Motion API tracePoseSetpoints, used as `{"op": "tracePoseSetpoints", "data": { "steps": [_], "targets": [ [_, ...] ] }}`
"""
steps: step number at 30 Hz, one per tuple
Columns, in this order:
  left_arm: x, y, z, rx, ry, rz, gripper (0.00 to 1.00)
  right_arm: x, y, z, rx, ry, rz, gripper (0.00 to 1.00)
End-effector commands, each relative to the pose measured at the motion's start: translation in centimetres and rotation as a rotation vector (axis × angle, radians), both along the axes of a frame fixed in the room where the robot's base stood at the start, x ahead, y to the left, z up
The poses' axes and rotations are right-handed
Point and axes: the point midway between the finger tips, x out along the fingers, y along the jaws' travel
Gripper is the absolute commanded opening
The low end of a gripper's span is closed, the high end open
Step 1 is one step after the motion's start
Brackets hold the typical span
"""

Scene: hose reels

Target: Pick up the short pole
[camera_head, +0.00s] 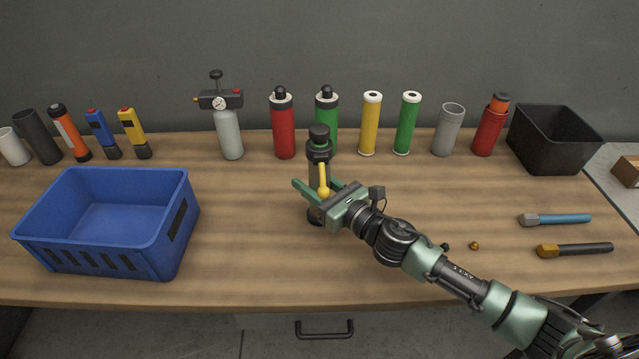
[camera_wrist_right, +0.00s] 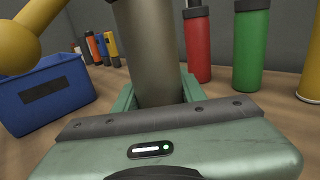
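A dark grey upright pole-like cylinder (camera_head: 318,176) with a black cap and a yellow ball-ended lever stands near the middle of the table; I take it for the short pole. Its grey body (camera_wrist_right: 152,55) fills the middle of the right wrist view, and the yellow ball (camera_wrist_right: 18,48) is at the left. My right gripper (camera_head: 313,183) has its green fingers on either side of the lower body. Contact between fingers and body cannot be made out. My left gripper is not in view.
A blue crate (camera_head: 38,245) stands at the left and a black bin (camera_head: 560,152) at the back right. A grey gauge cylinder (camera_head: 229,132), a red bottle (camera_head: 284,130) and several other cylinders line the back. Two brushes (camera_head: 560,219) (camera_head: 580,250) lie at the right.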

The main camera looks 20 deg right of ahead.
Motion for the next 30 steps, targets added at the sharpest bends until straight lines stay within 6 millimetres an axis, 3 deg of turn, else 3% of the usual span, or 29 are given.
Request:
{"op": "tracePoseSetpoints", "data": {
  "steps": [11, 17, 23, 30],
  "targets": [
    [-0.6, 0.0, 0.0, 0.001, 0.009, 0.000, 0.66, 0.0, 0.0, 0.2, 0.000, -0.002, 0.000, 0.00],
    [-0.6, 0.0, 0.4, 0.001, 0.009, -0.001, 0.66, 0.0, 0.0, 1.6, -0.001, -0.005, 0.002, 0.00],
    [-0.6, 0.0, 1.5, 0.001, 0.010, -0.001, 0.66, 0.1, 0.0, 5.4, -0.003, -0.009, 0.002, 0.00],
    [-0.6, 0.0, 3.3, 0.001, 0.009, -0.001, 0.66, 0.0, -0.1, 12.7, -0.004, -0.010, 0.001, 0.00]
  ]
}}
